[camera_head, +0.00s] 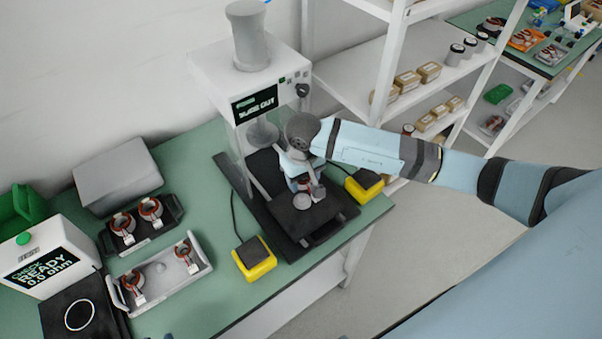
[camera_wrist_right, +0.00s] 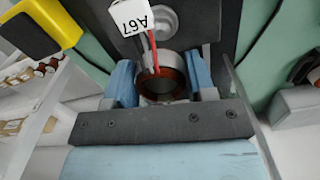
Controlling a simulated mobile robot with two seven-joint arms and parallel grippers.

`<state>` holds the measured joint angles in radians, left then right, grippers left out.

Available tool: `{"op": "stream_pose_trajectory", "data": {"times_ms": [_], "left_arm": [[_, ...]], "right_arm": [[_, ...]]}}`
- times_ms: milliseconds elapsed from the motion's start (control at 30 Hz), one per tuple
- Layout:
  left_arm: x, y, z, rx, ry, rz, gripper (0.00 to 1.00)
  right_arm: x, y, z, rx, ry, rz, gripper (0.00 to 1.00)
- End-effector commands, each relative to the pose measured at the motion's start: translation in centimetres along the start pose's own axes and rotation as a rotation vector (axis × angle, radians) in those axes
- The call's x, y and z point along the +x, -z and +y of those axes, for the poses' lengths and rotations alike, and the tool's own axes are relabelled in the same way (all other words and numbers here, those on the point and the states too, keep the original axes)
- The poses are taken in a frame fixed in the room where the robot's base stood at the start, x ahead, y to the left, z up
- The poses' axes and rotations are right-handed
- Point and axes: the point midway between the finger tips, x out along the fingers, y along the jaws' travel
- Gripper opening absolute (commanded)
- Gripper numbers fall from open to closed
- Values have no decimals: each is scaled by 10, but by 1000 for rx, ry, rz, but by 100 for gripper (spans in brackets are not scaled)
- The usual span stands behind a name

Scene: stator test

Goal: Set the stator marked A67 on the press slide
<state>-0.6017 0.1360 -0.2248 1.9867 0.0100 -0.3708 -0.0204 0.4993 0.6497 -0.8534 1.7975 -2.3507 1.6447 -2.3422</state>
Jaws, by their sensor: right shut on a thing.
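My right gripper (camera_head: 304,183) is shut on a stator (camera_wrist_right: 162,88), a ring with a copper-red winding. The gripper is over the dark press slide (camera_head: 322,211), close behind a round pale seat (camera_head: 302,201). The wrist view shows the seat (camera_wrist_right: 160,20) just beyond the stator, apart in the picture. I cannot tell how high the stator is above the slide. The press (camera_head: 250,75) has a display reading "SLIDE OUT". My left gripper is not in view.
Two yellow button boxes (camera_head: 255,258) (camera_head: 364,186) flank the slide. A pale tray (camera_head: 160,268) and a dark tray (camera_head: 142,228) hold other stators at left. A tester (camera_head: 47,261) reads "READY 0.0 ohm". A white shelf (camera_head: 365,65) stands behind my right arm.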

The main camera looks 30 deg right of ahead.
Motion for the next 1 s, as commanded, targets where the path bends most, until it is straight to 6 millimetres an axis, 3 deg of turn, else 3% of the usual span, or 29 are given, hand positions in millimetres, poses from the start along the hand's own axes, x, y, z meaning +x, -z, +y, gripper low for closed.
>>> {"op": "stream_pose_trajectory", "data": {"times_ms": [200,600,1000], "left_arm": [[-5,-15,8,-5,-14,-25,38],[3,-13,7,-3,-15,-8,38],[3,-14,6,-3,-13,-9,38]], "right_arm": [[9,0,-1,0,1,-1,23],[37,0,0,0,1,0,23],[39,0,0,0,0,1,23]]}}
